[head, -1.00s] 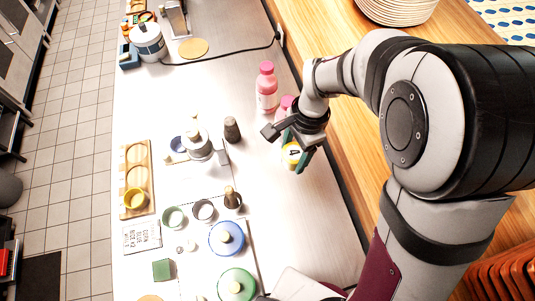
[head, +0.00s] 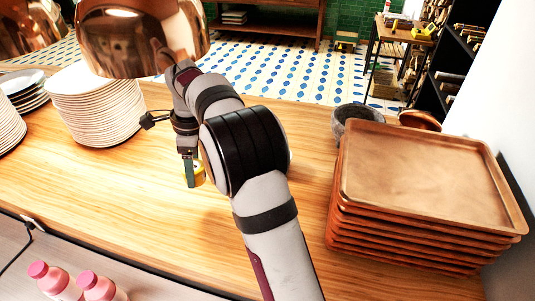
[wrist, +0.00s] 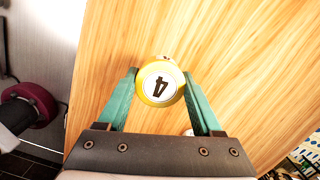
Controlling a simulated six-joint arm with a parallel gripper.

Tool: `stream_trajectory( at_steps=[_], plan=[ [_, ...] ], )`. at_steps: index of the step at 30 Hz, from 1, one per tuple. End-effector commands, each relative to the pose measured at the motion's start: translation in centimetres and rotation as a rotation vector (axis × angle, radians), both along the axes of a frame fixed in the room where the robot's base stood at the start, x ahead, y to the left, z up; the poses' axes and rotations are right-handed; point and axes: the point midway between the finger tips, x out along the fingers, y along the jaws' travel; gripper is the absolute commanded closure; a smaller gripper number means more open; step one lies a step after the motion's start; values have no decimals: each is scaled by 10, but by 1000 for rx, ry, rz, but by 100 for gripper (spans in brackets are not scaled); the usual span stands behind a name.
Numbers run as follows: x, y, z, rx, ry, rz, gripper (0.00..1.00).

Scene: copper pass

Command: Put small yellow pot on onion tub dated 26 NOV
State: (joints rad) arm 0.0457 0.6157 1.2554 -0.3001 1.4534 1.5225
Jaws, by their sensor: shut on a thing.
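My gripper (wrist: 161,75) is shut on a small round yellow pot (wrist: 160,84). Its green fingers press on both sides of the pot. In the head view, my gripper (head: 190,180) points down over the wooden counter, with the yellow pot (head: 198,176) partly behind a finger. I cannot tell whether the pot touches the wood. No onion tub dated 26 NOV can be made out in the present views.
A wooden counter (head: 130,215) has free room around my gripper. White plate stacks (head: 95,105) stand left; a stack of brown trays (head: 420,185) and a grey bowl (head: 355,117) stand right. Copper lamps (head: 140,40) hang above. Pink-capped bottles (head: 97,285) stand at lower left.

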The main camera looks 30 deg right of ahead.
Motion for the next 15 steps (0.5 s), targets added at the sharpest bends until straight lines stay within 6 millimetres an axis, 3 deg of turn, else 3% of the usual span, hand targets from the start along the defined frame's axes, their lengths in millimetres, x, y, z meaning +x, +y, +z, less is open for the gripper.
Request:
stream_trajectory(
  at_steps=[4, 9, 12, 15],
  plan=[
    [22, -81, 25, 0, -4, -420, 97],
    [22, -173, 52, -1, -3, -915, 97],
    [16, -210, 63, 0, -1, -1122, 97],
    [10, -233, 70, -2, -1, -1254, 97]
  ],
)
